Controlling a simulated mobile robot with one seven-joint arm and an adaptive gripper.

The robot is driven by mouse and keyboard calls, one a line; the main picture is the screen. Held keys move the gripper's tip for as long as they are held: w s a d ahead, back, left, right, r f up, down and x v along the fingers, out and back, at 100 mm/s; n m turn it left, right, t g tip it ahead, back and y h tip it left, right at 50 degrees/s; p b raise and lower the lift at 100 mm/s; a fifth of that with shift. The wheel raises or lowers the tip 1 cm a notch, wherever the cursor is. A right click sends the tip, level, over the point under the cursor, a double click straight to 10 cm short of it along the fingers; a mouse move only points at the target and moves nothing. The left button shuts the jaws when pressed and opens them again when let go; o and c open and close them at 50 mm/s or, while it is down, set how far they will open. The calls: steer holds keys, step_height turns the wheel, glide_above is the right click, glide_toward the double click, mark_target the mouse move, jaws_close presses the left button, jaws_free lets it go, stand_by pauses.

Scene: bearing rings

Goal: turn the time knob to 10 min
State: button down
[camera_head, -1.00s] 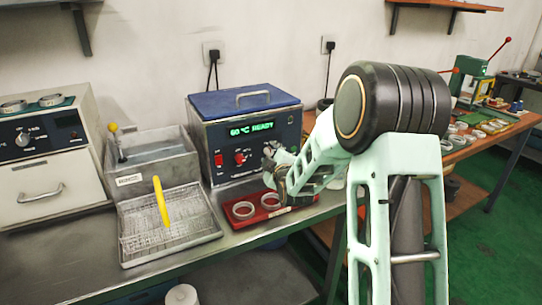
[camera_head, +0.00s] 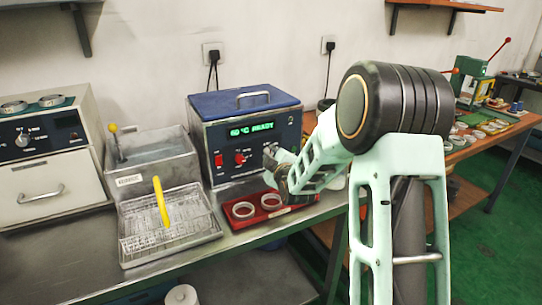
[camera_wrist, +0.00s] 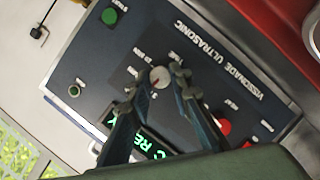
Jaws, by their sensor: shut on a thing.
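The ultrasonic machine (camera_head: 200,130), with a blue lid and dark front panel, stands on the bench; its green display reads 60 °C READY. The time knob (camera_wrist: 160,77) is a small pale round knob with a red pointer mark, beneath the TIME label in the wrist view. My gripper (camera_wrist: 161,82) is shut on this knob, one finger on each side. The printed scale around it is too small and partly covered to read surely. In the head view my gripper (camera_head: 270,151) is at the panel's right side, and my wrist hides the knob.
A red tray (camera_head: 264,212) with metal rings lies in front of the machine, just below my wrist. A wire basket (camera_head: 195,222) with a yellow handle and a grey tank (camera_head: 165,165) stand to the left. A red knob (camera_head: 240,158) is left of my gripper.

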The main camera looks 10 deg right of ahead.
steer(key=m, duration=0.1)
steer(key=m+y+p, duration=0.1)
steer(key=m+g+p, duration=0.1)
steer(key=shift+d+r+m+y, duration=0.25)
steer(key=shift+r+m+y, duration=0.05)
steer(key=shift+y, duration=0.1)
steer(key=shift+w+d+f+m+g+y+p, duration=0.1)
steer(key=shift+m+g+y+p, duration=0.15)
steer(key=shift+m+y+p, duration=1.3)
steer(key=shift+w+d+f+m+g+y+p, duration=0.15)
steer(key=shift+m+y+p, duration=0.25)
steer(key=shift+m+p, duration=2.2)
steer(key=shift+s+d+r+m+g+y+p, duration=0.2)
steer(key=shift+m+y+p, duration=0.8)
steer(key=shift+p, duration=2.05)
steer(key=shift+w+a+f+m, duration=0.15)
steer(key=shift+f+m, duration=0.05)
steer(key=shift+m, duration=0.05)
steer(key=c, duration=1.7)
jaws_free()
steer(key=shift+c, duration=0.2)
